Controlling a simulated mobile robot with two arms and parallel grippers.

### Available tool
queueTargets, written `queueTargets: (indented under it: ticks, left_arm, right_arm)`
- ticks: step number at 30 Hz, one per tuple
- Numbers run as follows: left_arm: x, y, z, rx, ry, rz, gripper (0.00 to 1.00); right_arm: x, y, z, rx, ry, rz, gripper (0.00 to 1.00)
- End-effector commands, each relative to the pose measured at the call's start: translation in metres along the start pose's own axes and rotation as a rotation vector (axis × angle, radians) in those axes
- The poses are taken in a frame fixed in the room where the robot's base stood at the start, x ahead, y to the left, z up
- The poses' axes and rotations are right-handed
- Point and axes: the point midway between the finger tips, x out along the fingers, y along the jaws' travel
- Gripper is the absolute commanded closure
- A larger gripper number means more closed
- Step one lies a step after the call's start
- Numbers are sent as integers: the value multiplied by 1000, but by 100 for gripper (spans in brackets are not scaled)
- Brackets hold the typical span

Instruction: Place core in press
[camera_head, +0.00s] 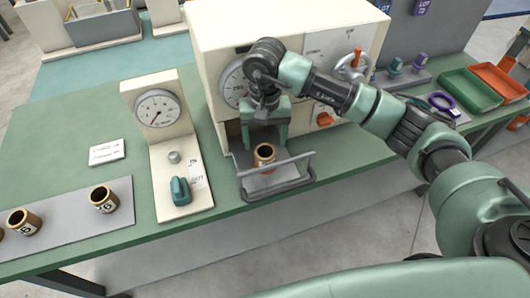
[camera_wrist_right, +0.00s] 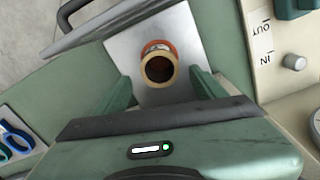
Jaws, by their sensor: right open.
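A copper-coloured core (camera_head: 264,155) stands upright on the grey plate at the front opening of the cream press (camera_head: 215,65). In the right wrist view the core (camera_wrist_right: 158,65) shows from above as a hollow ring on a pale plate (camera_wrist_right: 125,50). My right gripper (camera_head: 264,143) is open and empty, just above and behind the core. Its two green fingers (camera_wrist_right: 162,88) are spread wide, with the core centred just beyond their tips and apart from them. My left gripper is not in view.
A grey guard bar (camera_head: 280,185) runs in front of the press plate. Several other copper cores, such as one (camera_head: 103,199), stand on a grey mat (camera_head: 70,222) at left. A dial gauge stand (camera_head: 165,145) is beside the press. Green (camera_head: 468,92) and orange trays (camera_head: 500,82) lie at right.

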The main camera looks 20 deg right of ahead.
Motion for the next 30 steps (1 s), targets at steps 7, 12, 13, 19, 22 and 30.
queueTargets:
  ticks: [7,12,13,19,22,30]
  left_arm:
    - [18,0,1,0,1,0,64]
    - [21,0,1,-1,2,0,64]
    - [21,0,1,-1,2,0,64]
    - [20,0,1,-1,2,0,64]
    - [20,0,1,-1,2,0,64]
    - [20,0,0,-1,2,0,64]
  right_arm:
    - [-45,0,-1,1,4,-1,30]
    - [-61,0,0,1,1,0,30]
    - [-62,0,0,1,0,0,30]
    - [-64,0,0,1,-1,0,30]
    - [-64,0,0,1,-1,0,30]
    - [-63,0,0,1,-1,0,30]
